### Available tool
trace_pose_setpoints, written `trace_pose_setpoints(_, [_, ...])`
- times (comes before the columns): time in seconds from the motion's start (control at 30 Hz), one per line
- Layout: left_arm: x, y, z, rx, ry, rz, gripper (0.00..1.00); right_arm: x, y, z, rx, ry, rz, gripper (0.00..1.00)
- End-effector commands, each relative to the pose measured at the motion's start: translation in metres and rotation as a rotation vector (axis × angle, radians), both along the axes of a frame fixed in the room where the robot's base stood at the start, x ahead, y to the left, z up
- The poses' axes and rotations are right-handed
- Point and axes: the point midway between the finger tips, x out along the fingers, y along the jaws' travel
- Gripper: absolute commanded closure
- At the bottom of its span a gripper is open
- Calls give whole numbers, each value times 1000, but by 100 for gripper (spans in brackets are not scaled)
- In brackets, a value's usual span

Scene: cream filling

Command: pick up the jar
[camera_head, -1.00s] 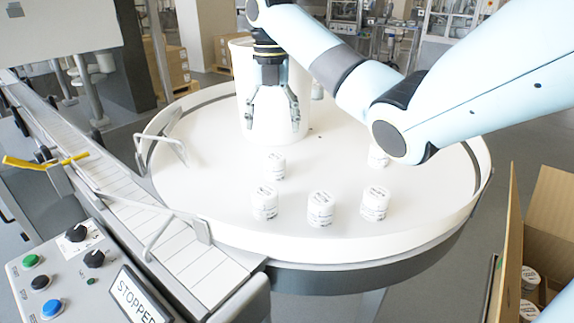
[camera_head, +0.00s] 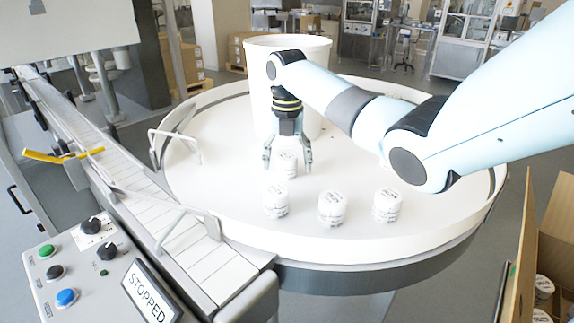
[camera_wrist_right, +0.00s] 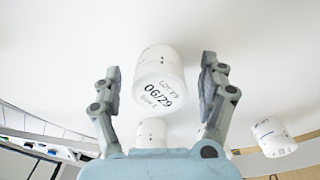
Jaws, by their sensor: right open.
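Several white lidded jars with black print stand upright on the round white turntable (camera_head: 225,180). One jar (camera_head: 287,167) stands at the right gripper (camera_head: 286,166), whose two fingers are spread on either side of it, pointing down. In the right wrist view the same jar (camera_wrist_right: 160,78) lies between the open fingers, with a visible gap on each side. Its label reads 06/29. Nearer the front are a left jar (camera_head: 275,201), a middle jar (camera_head: 332,208) and a right jar (camera_head: 387,206). My left gripper is out of view.
A tall white bin (camera_head: 262,95) stands just behind the right gripper. A raised rim surrounds the turntable. A conveyor (camera_head: 150,205) with wire guides runs along the left, beside a control panel (camera_head: 75,268). A cardboard box (camera_head: 555,220) with jars stands at right.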

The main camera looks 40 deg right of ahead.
Motion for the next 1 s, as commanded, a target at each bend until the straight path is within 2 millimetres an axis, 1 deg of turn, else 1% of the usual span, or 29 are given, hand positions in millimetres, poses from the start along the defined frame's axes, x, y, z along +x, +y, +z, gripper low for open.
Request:
trace_pose_setpoints(0.07, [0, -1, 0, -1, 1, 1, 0, 0, 0, 0, 0, 0, 0, 23])
trace_pose_setpoints(0.17, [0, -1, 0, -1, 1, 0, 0, 0, 0, 0, 0, 0, 0, 35])
trace_pose_setpoints(0.5, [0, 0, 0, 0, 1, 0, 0, 0, 0, 1, 0, 0, 0, 80])
trace_pose_setpoints(0.57, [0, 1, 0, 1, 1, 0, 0, 0, 0, 1, 1, -1, 0, 86])
trace_pose_setpoints(0.87, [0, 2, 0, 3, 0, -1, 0, 1, 0, 3, 0, -1, 0, 86])
trace_pose_setpoints(1.0, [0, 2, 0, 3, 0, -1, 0, 1, 0, 15, 1, -4, 1, 86])
